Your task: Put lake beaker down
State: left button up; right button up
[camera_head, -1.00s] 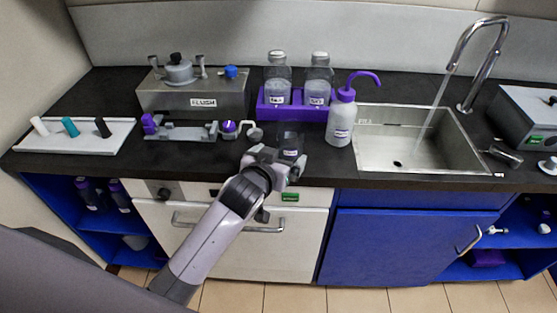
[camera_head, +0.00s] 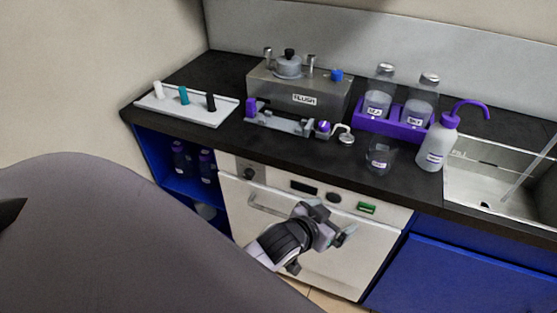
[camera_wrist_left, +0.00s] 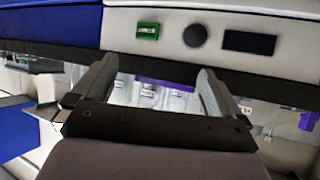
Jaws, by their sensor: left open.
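My left gripper (camera_head: 340,236) is open and empty in the head view. It is below and to the left of the beaker, in front of the white appliance, and does not touch the beaker. In the left wrist view, the two fingers of this gripper (camera_wrist_left: 152,88) are wide apart with nothing held between them. My right gripper is not in view.
A purple rack (camera_head: 362,122) with two labelled bottles stands behind the beaker. A wash bottle (camera_head: 437,145) with a purple spout is to its right, before the sink (camera_head: 480,203). The FLUSH unit (camera_head: 303,97) and white tray (camera_head: 205,113) are left. The white appliance (camera_head: 375,250) is below.

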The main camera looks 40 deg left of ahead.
pick_arm(q)
jog(key=s+a+f, duration=0.1)
jog(key=s+f, duration=0.3)
jog(key=s, duration=0.4)
jog(key=s+a+f+m+g, duration=0.1)
jog(key=s+f, duration=0.3)
jog(key=s, duration=0.5)
jog(key=shift+a+g+h, duration=0.3)
jog(key=shift+h, duration=0.1)
jog(key=shift+f, duration=0.15)
